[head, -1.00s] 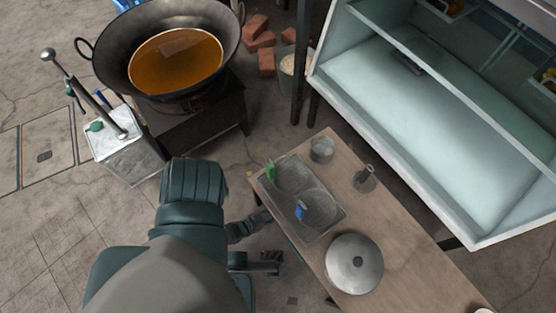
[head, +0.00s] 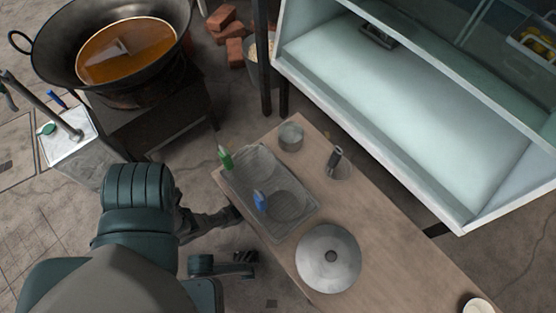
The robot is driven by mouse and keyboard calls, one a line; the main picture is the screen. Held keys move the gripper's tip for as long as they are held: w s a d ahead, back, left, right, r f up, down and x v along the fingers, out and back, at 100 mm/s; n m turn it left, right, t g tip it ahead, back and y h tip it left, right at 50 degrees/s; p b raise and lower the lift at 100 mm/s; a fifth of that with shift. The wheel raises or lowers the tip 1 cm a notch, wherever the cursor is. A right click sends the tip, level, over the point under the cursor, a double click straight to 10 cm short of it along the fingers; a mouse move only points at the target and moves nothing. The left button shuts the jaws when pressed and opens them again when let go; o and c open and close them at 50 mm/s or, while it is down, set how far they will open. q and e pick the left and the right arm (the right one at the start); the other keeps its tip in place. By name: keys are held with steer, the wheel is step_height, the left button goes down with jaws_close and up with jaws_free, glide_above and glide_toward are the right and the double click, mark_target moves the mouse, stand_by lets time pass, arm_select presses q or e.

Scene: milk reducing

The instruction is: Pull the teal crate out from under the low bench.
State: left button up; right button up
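I see no teal crate in the head view; the space under the wooden bench (head: 385,235) is mostly hidden by its top. I cannot tell if this is the low bench. My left arm comes in from the lower left, with dark parts beside the bench's left edge.
On the bench are a grey divided tray (head: 243,207), a metal cup (head: 291,136) and a round lid (head: 328,258). A wok of amber liquid (head: 125,50) stands upper left. A pale glass-fronted cabinet (head: 390,110) fills the upper right. Open floor (head: 50,230) lies left.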

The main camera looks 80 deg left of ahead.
arm_select(q)
steer(key=shift+w+a+f, duration=0.1)
steer(key=shift+w+a, duration=0.1)
steer(key=shift+w, duration=0.15)
jaws_close()
steer(key=shift+s+d+f, duration=0.1)
steer(key=shift+s, duration=0.05)
